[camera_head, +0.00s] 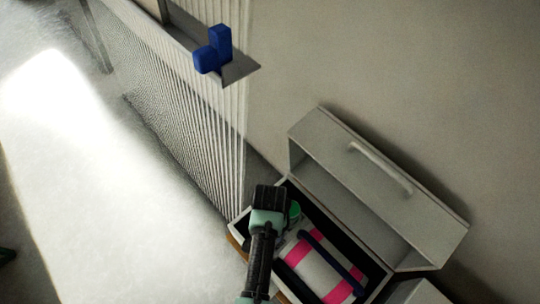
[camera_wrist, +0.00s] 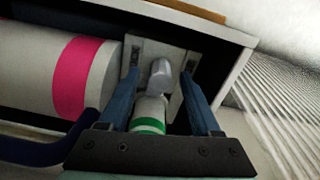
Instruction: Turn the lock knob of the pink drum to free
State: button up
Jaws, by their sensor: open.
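The pink drum, a white cylinder with pink bands, lies in an open white box in the head view (camera_head: 322,268); its banded end fills the left of the wrist view (camera_wrist: 40,68). My gripper (camera_head: 270,200) is over the box's near-left end. In the wrist view my gripper (camera_wrist: 160,88) is open, its blue fingers either side of a pale rounded knob (camera_wrist: 160,74) on a plate and a white piece with a green band (camera_wrist: 148,122). Contact with either finger is unclear. The green piece also shows beside my gripper in the head view (camera_head: 295,211).
The box's raised lid (camera_head: 350,190) with a handle stands open behind the drum. A dark blue bar (camera_head: 330,262) crosses the drum. A ribbed panel (camera_head: 190,110) is on the left, with blue blocks (camera_head: 213,55) on a ledge above.

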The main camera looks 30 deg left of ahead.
jog(key=shift+f, duration=0.45)
grip_shut()
